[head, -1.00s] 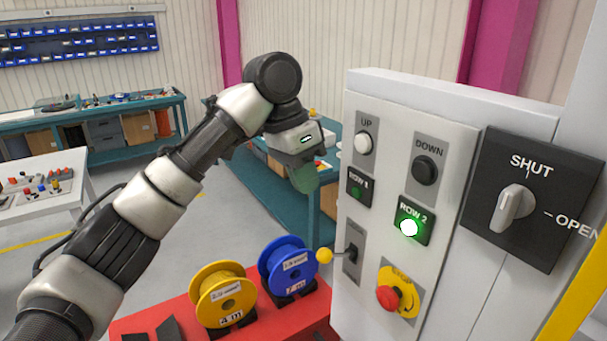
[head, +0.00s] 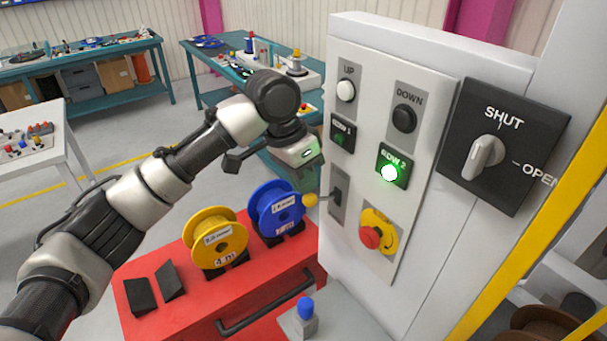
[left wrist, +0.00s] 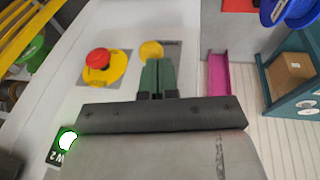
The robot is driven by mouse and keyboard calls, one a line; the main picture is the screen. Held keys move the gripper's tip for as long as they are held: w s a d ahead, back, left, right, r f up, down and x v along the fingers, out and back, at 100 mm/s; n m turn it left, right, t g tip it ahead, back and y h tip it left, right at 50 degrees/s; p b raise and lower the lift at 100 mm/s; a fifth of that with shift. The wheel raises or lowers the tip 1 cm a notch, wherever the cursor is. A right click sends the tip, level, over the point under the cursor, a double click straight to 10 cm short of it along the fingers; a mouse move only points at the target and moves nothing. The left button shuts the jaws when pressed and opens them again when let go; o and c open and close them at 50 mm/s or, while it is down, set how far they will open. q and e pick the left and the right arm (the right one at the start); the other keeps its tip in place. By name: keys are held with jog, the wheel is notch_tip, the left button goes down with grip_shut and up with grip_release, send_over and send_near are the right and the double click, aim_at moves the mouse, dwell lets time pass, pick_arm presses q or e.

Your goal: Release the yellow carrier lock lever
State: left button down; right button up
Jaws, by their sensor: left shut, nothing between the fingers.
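The lock lever has a yellow ball knob (head: 310,200) on a thin stem. It sticks out to the left from a grey slotted plate (head: 339,198) low on the white control panel. My left gripper (left wrist: 157,62) is shut and empty. In the left wrist view its green fingers are together, with their tips just below the yellow knob (left wrist: 151,49) in the picture. I cannot tell whether they touch it. In the head view the left gripper's body is above the knob, and its fingertips are not clearly visible. My right gripper is not in view.
A yellow reel (head: 215,240) and a blue reel (head: 276,212) stand on the red cabinet (head: 190,310) close by.

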pick_arm(q)
jog(key=f+t+h+b, duration=0.1)
jog(key=s+a+f+t+h+b, duration=0.1)
jog(key=f+h+b, duration=0.1)
jog(key=a+f+t+h+b, duration=0.1)
jog(key=h, duration=0.1)
jog(key=shift+s+f+m+t, duration=0.2)
jog(key=shift+m+t, duration=0.1)
jog(key=shift+m, duration=0.1)
dwell(0.5)
jog(key=shift+r, duration=0.1)
jog(key=shift+r+p, duration=0.75)
jog(key=shift+p, duration=0.05)
